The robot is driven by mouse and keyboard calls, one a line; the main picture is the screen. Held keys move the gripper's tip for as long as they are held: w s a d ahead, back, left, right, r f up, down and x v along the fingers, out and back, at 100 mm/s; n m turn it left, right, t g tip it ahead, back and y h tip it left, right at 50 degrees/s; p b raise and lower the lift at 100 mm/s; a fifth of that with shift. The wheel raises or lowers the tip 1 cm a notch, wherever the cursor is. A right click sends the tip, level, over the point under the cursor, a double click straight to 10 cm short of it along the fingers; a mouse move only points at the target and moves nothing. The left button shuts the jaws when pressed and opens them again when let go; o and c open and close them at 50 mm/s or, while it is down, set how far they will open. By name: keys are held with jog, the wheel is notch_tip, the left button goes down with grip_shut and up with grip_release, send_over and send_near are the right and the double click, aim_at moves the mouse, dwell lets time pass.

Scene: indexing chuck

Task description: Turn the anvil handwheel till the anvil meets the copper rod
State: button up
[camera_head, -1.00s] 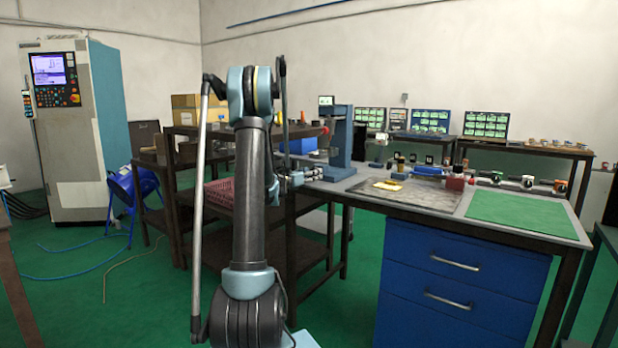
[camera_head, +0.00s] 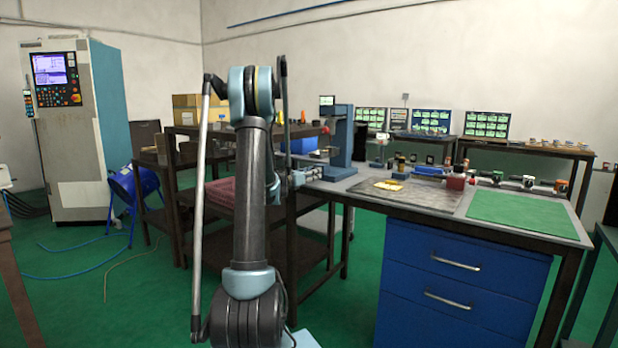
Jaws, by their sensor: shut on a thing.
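The tall blue stand (camera_head: 341,140) rises at the left end of the grey-topped bench, just right of my arm. My gripper (camera_head: 311,174) is small in the view, at the bench's left edge beside the foot of this stand. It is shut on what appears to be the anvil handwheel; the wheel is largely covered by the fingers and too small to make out. The anvil and the copper rod cannot be told apart at this distance, so the gap between them cannot be seen.
The bench carries a dark mat (camera_head: 412,193) with yellow pieces, a red block (camera_head: 456,181), a green mat (camera_head: 530,213) and several small items. Blue drawers (camera_head: 455,278) stand beneath. A dark shelf rack (camera_head: 185,195) is behind my arm.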

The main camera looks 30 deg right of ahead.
jog(key=shift+d, duration=0.15)
jog(key=m, duration=0.5)
jog(key=m+y, duration=0.1)
jog(key=m, duration=0.3)
jog(key=shift+s+r, duration=0.1)
jog(key=m, duration=0.4)
jog(key=shift+s+m+t, duration=0.1)
jog(key=shift+m+t, duration=0.2)
jog(key=m, duration=0.4)
jog(key=shift+s+t, duration=0.1)
jog(key=shift+t, duration=0.2)
jog(key=m, duration=0.4)
jog(key=shift+t+y, duration=0.4)
jog(key=m, duration=0.4)
jog(key=shift+d, duration=0.1)
jog(key=m, duration=0.4)
jog(key=shift+m+t, duration=0.4)
jog(key=m, duration=0.4)
jog(key=shift+m+h, duration=0.3)
jog(key=shift+h, duration=0.1)
